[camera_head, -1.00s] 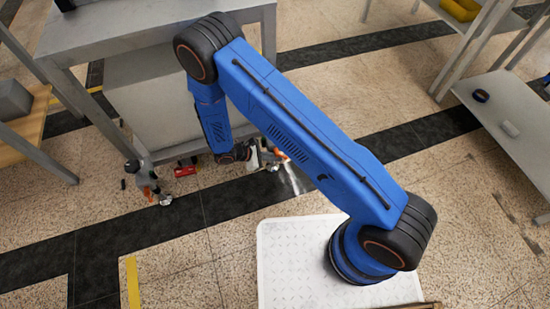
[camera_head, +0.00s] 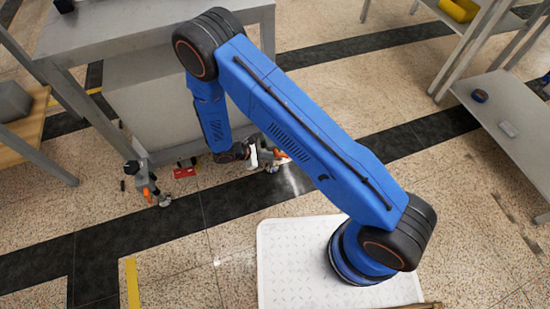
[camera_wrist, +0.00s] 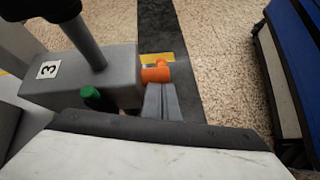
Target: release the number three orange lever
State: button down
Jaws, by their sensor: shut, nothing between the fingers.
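In the wrist view, a grey block (camera_wrist: 122,80) carries a white label with the number 3 (camera_wrist: 48,70). An orange lever (camera_wrist: 156,72) sticks out from its right side. My gripper (camera_wrist: 162,98) is shut and empty, its fingertips right at the orange lever; I cannot tell whether they touch. In the head view, my gripper (camera_head: 262,157) is low beside the grey cabinet, partly hidden by my arm. A bit of orange (camera_head: 281,154) shows beside it.
A dark post (camera_wrist: 75,30) rises from the block, with a green knob (camera_wrist: 97,98) in front. In the head view, another small fixture with orange (camera_head: 147,183) and a red item (camera_head: 184,172) stand left. A grey workbench (camera_head: 150,25) overhangs behind.

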jog(key=shift+r, duration=0.1)
jog(key=v, duration=1.7)
jog(key=shift+a, duration=0.2)
jog(key=shift+s, duration=0.1)
